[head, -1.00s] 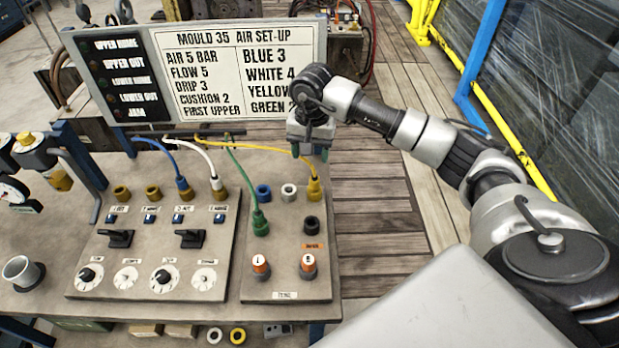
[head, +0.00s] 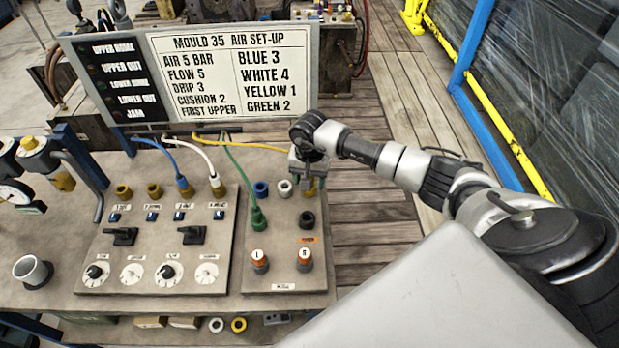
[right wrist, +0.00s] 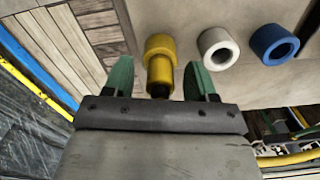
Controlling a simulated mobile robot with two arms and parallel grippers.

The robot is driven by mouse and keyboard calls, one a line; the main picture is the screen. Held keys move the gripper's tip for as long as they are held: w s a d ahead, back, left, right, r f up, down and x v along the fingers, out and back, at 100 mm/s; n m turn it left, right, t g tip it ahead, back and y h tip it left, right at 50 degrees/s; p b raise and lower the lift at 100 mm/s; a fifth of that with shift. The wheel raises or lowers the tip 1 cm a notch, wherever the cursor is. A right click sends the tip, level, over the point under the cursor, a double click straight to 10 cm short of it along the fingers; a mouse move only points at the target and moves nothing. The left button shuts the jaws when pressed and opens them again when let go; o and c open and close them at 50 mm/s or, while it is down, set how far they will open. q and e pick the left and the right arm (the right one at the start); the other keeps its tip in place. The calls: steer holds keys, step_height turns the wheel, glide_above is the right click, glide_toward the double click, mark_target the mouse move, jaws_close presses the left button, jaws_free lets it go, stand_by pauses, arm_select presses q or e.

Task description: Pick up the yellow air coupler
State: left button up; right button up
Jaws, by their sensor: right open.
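The yellow air coupler (right wrist: 159,66) stands in the right wrist view between the two green fingers of my right gripper (right wrist: 160,72), with a visible gap on each side. The gripper is open around it, and I see no contact. In the head view my right gripper (head: 308,180) is over the back right of the small right-hand panel and hides most of the coupler. The yellow hose (head: 262,146) runs from the left behind the gripper. My left gripper is not in view.
A blue socket (head: 261,189) and a white socket (head: 286,187) stand just left of the gripper, and a black one (head: 307,219) is in front. The green coupler (head: 258,217) sits on the same panel. The set-up sign (head: 200,75) stands behind.

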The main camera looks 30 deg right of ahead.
steer(key=c, duration=1)
steer(key=shift+r, duration=0.15)
